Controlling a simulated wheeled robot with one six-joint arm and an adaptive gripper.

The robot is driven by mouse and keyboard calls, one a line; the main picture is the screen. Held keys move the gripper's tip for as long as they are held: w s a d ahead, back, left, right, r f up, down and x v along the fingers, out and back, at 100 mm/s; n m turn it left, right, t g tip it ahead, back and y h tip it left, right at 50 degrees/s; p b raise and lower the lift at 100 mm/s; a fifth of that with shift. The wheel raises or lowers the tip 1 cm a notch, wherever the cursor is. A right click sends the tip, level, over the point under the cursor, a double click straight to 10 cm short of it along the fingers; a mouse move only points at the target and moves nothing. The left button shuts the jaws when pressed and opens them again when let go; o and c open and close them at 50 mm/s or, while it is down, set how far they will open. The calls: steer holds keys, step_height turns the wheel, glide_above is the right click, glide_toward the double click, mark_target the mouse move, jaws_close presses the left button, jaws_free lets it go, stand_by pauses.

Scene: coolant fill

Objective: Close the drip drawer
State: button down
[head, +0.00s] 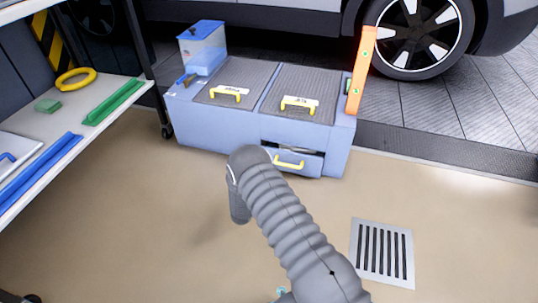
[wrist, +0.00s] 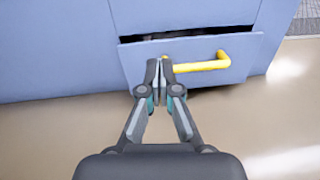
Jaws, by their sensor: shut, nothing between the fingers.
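The drip drawer (head: 297,163) is a blue-grey front with a yellow handle (head: 289,163), low in the front of the blue-grey cabinet (head: 205,125). A dark gap shows along its top edge, so it stands somewhat open. In the wrist view the drawer front (wrist: 145,64) looks slightly tilted, and its yellow handle (wrist: 200,66) is at the right of my fingertips. My gripper (wrist: 159,72) is shut and empty, with its tips in front of the drawer at the handle's left end. I cannot tell whether they touch. In the head view my arm hides the gripper.
The cabinet top has two grey lids with yellow handles (head: 228,95), a blue-white container (head: 202,45) and an upright orange bar (head: 361,70). A shelf (head: 75,120) with tools stands left. A floor grate (head: 382,252) lies right. The floor in front is clear.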

steer(key=w+d+f+n+y+b, duration=0.1)
steer(key=w+d+f, duration=0.1)
steer(key=w, duration=1)
steer(key=shift+w+d+f+t, duration=0.3)
steer(key=shift+f, duration=0.2)
